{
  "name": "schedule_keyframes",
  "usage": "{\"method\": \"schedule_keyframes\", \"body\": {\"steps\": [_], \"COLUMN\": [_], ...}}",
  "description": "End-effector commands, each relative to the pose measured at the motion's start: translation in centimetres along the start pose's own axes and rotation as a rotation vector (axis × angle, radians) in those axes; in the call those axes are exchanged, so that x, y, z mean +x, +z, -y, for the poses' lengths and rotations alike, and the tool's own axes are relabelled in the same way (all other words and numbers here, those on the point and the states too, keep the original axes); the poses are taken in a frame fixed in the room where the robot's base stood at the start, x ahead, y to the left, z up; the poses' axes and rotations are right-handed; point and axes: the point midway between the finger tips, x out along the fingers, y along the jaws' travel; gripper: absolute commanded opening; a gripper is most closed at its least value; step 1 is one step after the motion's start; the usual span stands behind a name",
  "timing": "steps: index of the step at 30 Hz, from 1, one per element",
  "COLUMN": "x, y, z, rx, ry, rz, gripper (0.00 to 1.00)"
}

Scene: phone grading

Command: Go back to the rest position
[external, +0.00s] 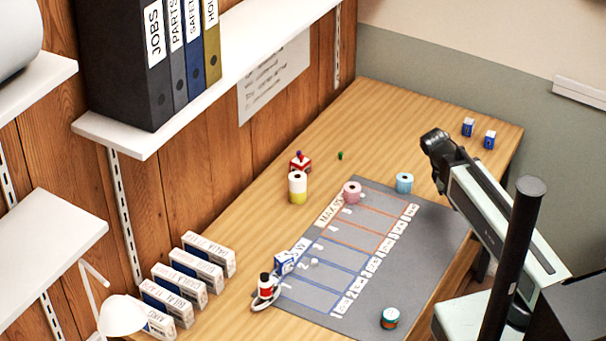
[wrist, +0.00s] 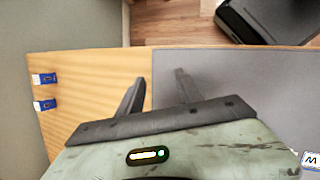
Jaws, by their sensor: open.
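My gripper (wrist: 160,88) shows in the wrist view with its two dark fingers apart and nothing between them. It is over the table near the edge of the grey mat (wrist: 235,70). In the external view my arm reaches in from the lower right, its black joint raised over the right side of the wooden table (external: 400,125). The fingers cannot be made out there. The grey mat (external: 430,245) lies on the table with orange and blue marked rows.
Two small blue-and-white boxes (external: 479,133) stand at the far right. A blue roll (external: 404,183), pink roll (external: 352,192) and yellow-and-white roll (external: 298,187) stand mid-table. Several boxes (external: 195,272) line the left wall.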

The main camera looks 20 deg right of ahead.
Motion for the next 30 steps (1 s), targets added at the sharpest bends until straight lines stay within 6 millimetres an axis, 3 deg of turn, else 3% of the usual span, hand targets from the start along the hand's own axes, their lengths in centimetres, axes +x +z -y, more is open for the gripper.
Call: {"method": "schedule_keyframes", "body": {"steps": [1, 3, 9, 13, 17, 30], "x": [0.5, 0.9, -0.3, -0.9, -0.9, -0.9], "y": [1.4, 1.4, -2.2, -3.3, -3.3, -3.3], "z": [0.3, 1.4, 5.0, 5.7, 5.7, 5.7], "rx": [0.131, 0.311, 0.703, 0.886, 0.968, 0.972], "ry": [-0.058, -0.139, -0.342, -0.416, -0.425, -0.425], "rz": [-0.039, -0.099, -0.205, -0.205, -0.187, -0.187], "gripper": [0.42, 0.42, 0.42, 0.42, 0.42, 0.42]}}
